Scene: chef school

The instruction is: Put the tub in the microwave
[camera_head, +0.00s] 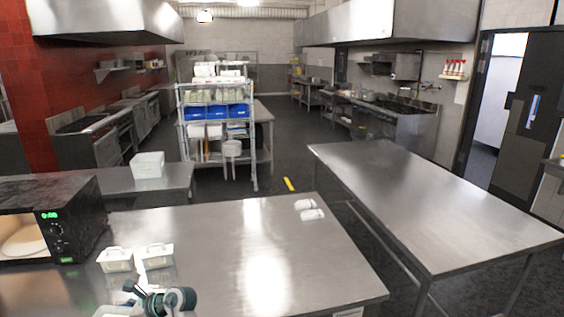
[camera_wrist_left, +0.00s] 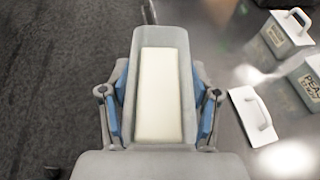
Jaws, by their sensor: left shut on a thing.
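A black microwave (camera_head: 80,236) with a green display stands at the left of the near steel table; a round plate shows inside its lit front. Two small pale tubs with handled lids, a left tub (camera_head: 115,262) and a right tub (camera_head: 157,259), stand beside it. They also show at the right of the left wrist view, one tub (camera_wrist_left: 284,40) above the other (camera_wrist_left: 310,86). My left gripper (camera_head: 168,300) is low in the head view. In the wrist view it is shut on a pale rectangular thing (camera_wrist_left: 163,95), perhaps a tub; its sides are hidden. My right gripper is not in view.
A white handled lid (camera_wrist_left: 250,112) lies on the near table. Two small white items (camera_head: 309,209) lie near its far edge. The middle of the near table (camera_head: 230,250) is clear. A bare steel table (camera_head: 430,200) stands right, and a white box (camera_head: 147,165) on another table behind.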

